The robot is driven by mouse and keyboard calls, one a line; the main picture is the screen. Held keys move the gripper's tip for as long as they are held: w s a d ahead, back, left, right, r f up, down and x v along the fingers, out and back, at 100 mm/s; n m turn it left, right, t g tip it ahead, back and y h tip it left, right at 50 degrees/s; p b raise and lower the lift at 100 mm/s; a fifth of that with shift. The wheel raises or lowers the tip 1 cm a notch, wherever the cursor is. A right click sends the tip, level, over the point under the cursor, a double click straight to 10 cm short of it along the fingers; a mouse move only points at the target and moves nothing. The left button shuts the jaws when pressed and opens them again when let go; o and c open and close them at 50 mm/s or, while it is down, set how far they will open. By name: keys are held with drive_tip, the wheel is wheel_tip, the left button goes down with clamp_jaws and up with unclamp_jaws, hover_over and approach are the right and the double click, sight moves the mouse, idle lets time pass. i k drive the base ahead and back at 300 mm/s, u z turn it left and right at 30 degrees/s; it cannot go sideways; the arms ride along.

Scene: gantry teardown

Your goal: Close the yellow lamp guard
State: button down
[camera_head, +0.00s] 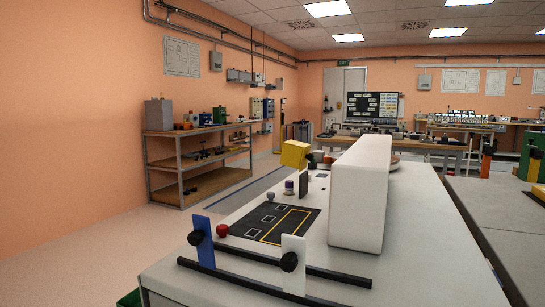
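A yellow box-like piece (295,154), which looks like the lamp guard, stands out above the far left side of the white bench. It sits beyond the dark mat and left of the large white block. Small dark and tan parts show just to its right. Its hinge and inside are too small to make out, so I cannot tell how far open it is. My gripper is not in view.
A long white block (361,190) stands on the white bench (420,245). A dark mat (275,222) with yellow lines lies left of it. A blue upright (202,240), a white upright (293,265) and black rails occupy the front. A wooden shelf (197,165) stands left.

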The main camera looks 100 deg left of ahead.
sight(295, 154)
drive_tip(key=k, duration=1.95)
drive_tip(key=u, duration=1)
